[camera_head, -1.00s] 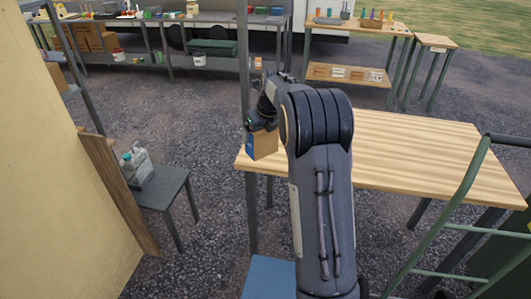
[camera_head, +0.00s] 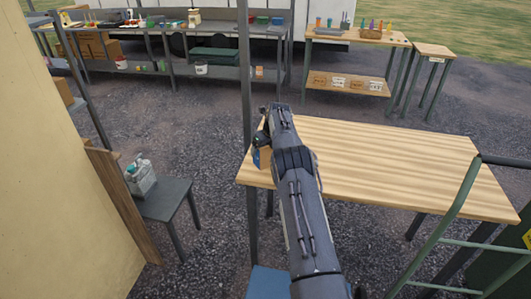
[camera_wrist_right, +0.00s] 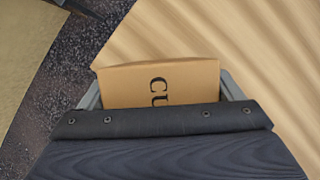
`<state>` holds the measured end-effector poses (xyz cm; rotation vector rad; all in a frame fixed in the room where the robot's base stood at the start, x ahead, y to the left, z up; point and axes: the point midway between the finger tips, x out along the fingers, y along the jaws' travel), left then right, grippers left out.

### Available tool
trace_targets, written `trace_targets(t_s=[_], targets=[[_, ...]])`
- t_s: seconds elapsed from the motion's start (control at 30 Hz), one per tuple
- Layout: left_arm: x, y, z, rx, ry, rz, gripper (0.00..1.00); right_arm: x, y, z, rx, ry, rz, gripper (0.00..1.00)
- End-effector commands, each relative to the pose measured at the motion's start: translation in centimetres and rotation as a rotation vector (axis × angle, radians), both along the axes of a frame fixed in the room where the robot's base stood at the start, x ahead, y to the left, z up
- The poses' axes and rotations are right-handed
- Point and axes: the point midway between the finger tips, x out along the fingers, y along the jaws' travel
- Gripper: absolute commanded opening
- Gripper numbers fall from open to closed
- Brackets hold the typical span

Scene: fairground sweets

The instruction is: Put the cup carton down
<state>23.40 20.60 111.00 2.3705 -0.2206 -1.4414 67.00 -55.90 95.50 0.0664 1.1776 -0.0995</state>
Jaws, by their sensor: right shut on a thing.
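The cup carton (camera_wrist_right: 160,84) is a brown cardboard box with dark lettering on its face. My right gripper (camera_wrist_right: 165,95) is shut on it, with a grey finger on each side. In the head view the carton (camera_head: 262,156) is at the left end of the light wooden table (camera_head: 390,160), mostly hidden by my right arm. In the wrist view the tabletop is below and to the right of the carton. I cannot tell whether the carton's base touches the wood. My left gripper is not in view.
The rest of the wooden tabletop is bare. A grey post (camera_head: 245,90) stands by its left end. A small grey table (camera_head: 165,200) with a white container (camera_head: 140,178) is at left. A green metal frame (camera_head: 440,225) is at right.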

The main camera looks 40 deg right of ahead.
Motion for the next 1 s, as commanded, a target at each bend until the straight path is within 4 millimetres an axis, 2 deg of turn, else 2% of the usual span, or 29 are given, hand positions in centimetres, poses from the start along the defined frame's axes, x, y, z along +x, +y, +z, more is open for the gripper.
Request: trace_targets(t_s=[0.1, 0.3, 0.63, 0.67, 0.73, 0.77, 1.0], targets=[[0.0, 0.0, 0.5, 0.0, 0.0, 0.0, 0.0, 0.3, -0.3, -0.7, 0.001, 0.001, 0.001, 0.57], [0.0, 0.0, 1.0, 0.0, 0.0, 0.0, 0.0, 0.3, -0.3, -3.4, 0.001, 0.0, 0.001, 0.57], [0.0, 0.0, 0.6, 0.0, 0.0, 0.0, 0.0, 0.3, -0.2, -3.9, 0.0, -0.001, 0.001, 0.57], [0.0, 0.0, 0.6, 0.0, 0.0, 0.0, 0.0, 0.2, -0.2, -3.9, 0.001, 0.001, 0.001, 0.88], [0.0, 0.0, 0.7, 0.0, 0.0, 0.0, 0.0, 0.2, -0.2, -3.8, 0.001, 0.001, 0.001, 0.97], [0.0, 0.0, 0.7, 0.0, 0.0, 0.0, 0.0, 0.2, -0.2, -3.8, 0.001, 0.001, 0.001, 1.0], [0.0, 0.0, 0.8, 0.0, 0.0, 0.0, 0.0, 0.3, -0.2, -3.6, 0.001, 0.0, 0.001, 1.0]])
